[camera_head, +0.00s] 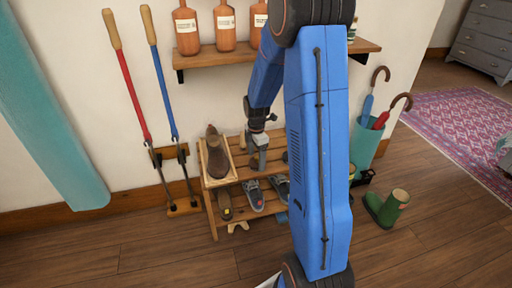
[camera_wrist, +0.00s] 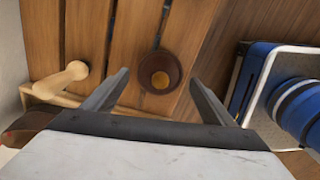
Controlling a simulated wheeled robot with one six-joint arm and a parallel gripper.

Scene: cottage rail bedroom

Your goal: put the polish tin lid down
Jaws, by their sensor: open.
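A small round dark brown thing with an amber disc in its middle (camera_wrist: 159,72) rests on wooden slats in the wrist view. It looks like the polish tin or its lid, and I cannot tell which. My gripper (camera_wrist: 159,77) is open and empty, its two fingers spread to either side of the round thing in the picture, apart from it. In the head view my gripper (camera_head: 258,160) hangs over the top of the slatted shoe rack (camera_head: 229,183), right of the tray. The round thing is not clear there.
A wooden tray (camera_head: 231,171) with a brown boot (camera_head: 217,157) stands on the rack's left. A pale wooden round-ended handle (camera_wrist: 62,80) lies by the tray. Shoes (camera_head: 254,195) sit below. A bottle shelf (camera_head: 205,60) hangs above; an umbrella bin (camera_head: 364,145) and green boots (camera_head: 386,208) stand right.

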